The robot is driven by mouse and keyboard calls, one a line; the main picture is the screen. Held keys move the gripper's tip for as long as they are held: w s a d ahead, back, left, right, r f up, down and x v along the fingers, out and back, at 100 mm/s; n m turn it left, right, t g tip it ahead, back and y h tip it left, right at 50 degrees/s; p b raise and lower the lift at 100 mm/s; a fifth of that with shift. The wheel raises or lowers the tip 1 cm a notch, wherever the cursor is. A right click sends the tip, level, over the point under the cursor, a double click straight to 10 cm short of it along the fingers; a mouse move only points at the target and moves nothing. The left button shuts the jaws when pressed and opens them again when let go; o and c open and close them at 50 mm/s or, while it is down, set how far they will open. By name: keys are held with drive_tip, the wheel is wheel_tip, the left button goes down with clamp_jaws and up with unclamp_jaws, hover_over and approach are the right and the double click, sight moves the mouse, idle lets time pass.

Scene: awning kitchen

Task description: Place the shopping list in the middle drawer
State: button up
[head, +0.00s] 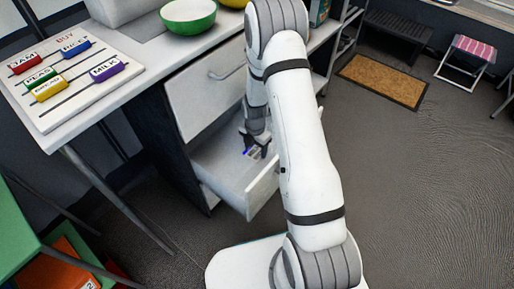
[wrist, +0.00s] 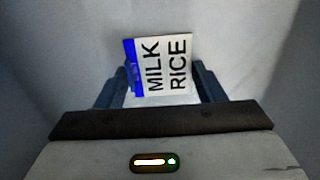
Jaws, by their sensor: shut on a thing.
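The shopping list (wrist: 178,68) is a small white card with a blue edge and the words MILK and RICE, held between the fingers of my gripper (wrist: 163,85) in the wrist view. In the head view my gripper (head: 257,146) reaches down into an open drawer (head: 263,193) below a closed top drawer (head: 207,92). A bit of the list's blue edge (head: 246,152) shows at the fingertips inside the drawer. I cannot tell whether the list touches the drawer's floor. My arm hides part of the open drawer.
A white board (head: 70,75) with coloured word sliders lies on the counter at the left. A green bowl (head: 188,15) stands on the counter above the drawers. A green-topped table (head: 30,235) is at the lower left. A brown mat (head: 383,81) lies on open floor at the right.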

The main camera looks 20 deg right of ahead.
sight(255, 152)
drive_tip(key=shift+f, duration=0.15)
drive_tip(key=o, duration=0.9)
drive_tip(key=shift+o, duration=0.2)
wheel_tip(255, 152, up, 8)
drive_tip(key=p, duration=0.3)
